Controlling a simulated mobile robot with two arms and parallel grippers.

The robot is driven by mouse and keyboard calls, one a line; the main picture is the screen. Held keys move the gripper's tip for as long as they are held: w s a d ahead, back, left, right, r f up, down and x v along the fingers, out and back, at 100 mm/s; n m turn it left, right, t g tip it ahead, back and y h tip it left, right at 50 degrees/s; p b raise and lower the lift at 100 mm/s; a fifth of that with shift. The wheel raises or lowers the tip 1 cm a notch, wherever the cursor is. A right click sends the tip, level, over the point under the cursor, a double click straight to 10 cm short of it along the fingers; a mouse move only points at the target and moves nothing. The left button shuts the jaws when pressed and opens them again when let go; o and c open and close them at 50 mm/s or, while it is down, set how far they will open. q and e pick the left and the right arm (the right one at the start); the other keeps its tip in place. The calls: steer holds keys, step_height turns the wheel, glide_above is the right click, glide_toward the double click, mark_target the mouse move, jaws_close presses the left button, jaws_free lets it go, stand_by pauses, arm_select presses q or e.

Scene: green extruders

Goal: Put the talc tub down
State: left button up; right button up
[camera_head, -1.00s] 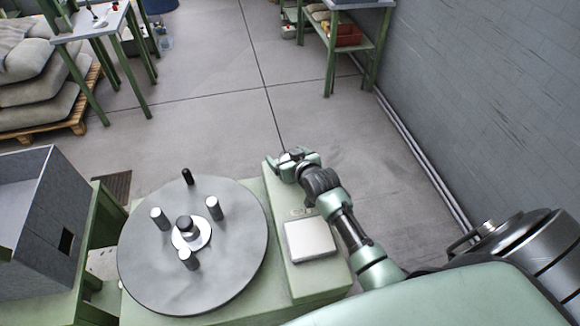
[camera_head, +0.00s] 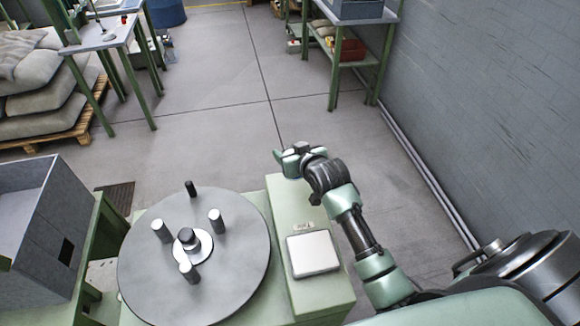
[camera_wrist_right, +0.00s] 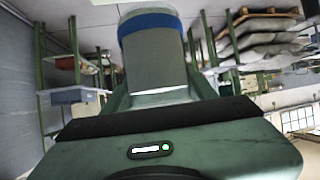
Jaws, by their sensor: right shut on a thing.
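My right gripper (camera_head: 284,161) is beyond the far end of the green bench ledge (camera_head: 283,205), raised above the floor in the head view. In the right wrist view, the right gripper (camera_wrist_right: 163,90) is shut on the talc tub (camera_wrist_right: 158,62), a pale grey tub with a blue band at its far end. The tub is hidden or too small to make out in the head view. My left gripper is not in view.
A round grey turntable (camera_head: 150,275) with several upright pegs stands left of the ledge. A white square plate (camera_head: 313,253) lies on the ledge. A grey box (camera_head: 30,215) is at the left. A green shelf (camera_head: 350,55) stands at the back by the wall. The floor between is clear.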

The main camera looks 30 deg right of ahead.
step_height(320, 180, up, 12)
steer(key=shift+r+b, duration=0.2)
steer(key=shift+b, duration=0.25)
